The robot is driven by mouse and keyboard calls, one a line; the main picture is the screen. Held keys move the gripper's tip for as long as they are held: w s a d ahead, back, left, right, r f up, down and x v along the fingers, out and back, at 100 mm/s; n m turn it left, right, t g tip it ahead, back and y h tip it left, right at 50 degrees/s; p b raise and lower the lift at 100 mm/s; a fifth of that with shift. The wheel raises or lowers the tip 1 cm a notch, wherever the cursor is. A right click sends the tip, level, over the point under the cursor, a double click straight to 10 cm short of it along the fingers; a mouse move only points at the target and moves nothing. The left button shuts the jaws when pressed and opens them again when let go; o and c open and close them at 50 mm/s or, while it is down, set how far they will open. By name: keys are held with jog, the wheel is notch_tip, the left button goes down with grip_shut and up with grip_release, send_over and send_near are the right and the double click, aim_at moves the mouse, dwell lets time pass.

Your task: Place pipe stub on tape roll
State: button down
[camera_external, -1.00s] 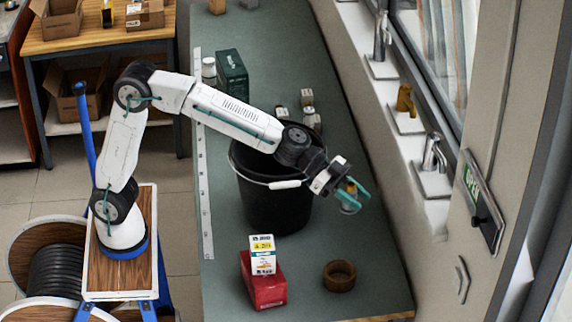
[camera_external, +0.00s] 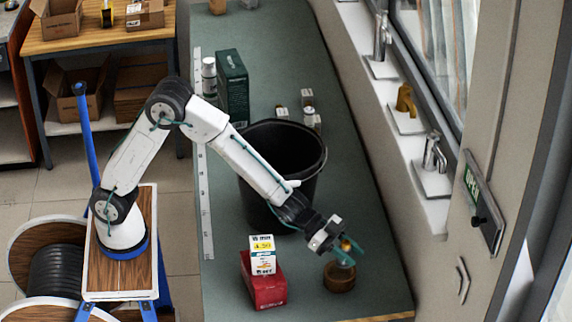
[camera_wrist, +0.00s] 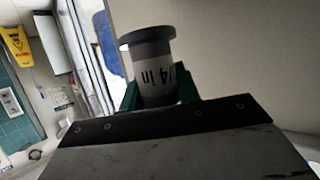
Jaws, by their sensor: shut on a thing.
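The pipe stub is a short grey cylinder with a wider rim and dark lettering, and it shows large in the wrist view (camera_wrist: 157,75). My gripper (camera_external: 347,248) is shut on it, with teal fingers on both sides, also seen in the wrist view (camera_wrist: 160,92). In the external view the pipe stub (camera_external: 344,261) is mostly hidden by the fingers. The brown tape roll (camera_external: 339,280) lies flat on the green bench, directly below the stub in the picture. I cannot tell whether the stub touches the roll. The tape roll is not visible in the wrist view.
A black bucket (camera_external: 262,205) stands behind, close to my arm. The bench's front edge is near the roll.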

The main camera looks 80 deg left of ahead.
aim_at(342, 244)
jog(key=shift+f, duration=3.05)
jog(key=shift+f, duration=0.2)
jog(key=c, duration=1)
grip_release()
jog(key=shift+r, duration=0.15)
jog(key=v, duration=0.3)
jog(key=shift+a+r, duration=0.1)
jog(key=shift+r, duration=0.3)
notch_tip(342, 244, up, 6)
jog(key=shift+r, duration=0.1)
